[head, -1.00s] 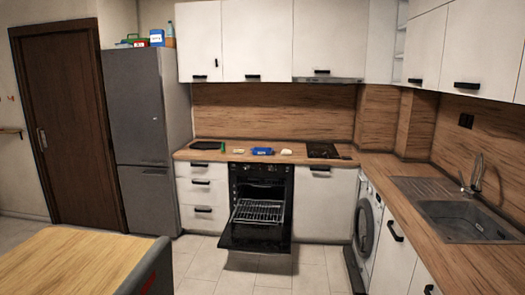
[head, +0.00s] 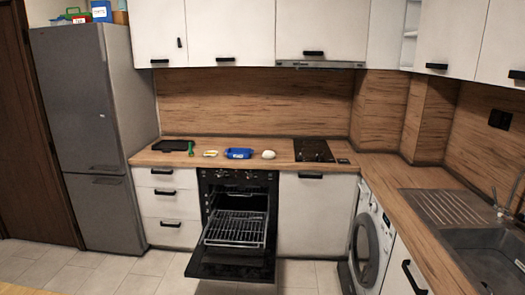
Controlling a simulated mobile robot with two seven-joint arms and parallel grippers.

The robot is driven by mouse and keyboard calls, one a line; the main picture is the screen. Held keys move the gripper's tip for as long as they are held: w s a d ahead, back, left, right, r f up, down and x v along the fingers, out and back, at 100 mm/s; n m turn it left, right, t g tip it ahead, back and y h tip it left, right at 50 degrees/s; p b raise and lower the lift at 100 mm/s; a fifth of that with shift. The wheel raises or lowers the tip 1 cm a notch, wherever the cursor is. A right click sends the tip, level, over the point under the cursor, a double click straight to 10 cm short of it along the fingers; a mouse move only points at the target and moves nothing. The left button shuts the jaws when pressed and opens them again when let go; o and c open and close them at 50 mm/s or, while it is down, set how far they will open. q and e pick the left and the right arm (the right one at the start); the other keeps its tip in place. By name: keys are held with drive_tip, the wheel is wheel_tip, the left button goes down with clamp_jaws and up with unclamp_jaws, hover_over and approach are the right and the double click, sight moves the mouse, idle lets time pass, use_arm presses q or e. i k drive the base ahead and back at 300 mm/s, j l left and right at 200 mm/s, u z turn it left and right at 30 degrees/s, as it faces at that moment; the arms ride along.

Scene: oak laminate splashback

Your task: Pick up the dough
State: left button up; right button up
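The dough (head: 268,154) looks like a small pale round lump. It sits on the wooden counter (head: 340,169) in the head view, right of a blue tray (head: 238,153) and left of the black hob (head: 314,150). It appears apart from both. Neither of my grippers shows in this view.
The oven door (head: 231,263) hangs open below the counter, with a wire rack (head: 235,229) pulled out over it. A dark board (head: 173,145) and a green item (head: 191,149) lie on the counter's left. A fridge (head: 88,120) stands left; tiled floor (head: 120,272) is open in front.

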sight(267, 154)
drive_tip(key=i+u, duration=0.15)
drive_tip(key=i, duration=0.65)
drive_tip(key=i+l+u, duration=0.15)
drive_tip(key=i, duration=0.65)
drive_tip(key=i+u, duration=0.4)
drive_tip(key=i, duration=0.15)
drive_tip(key=i+l+u, duration=0.35)
drive_tip(key=i, duration=0.2)
drive_tip(key=i+j, duration=0.05)
drive_tip(key=j, duration=0.05)
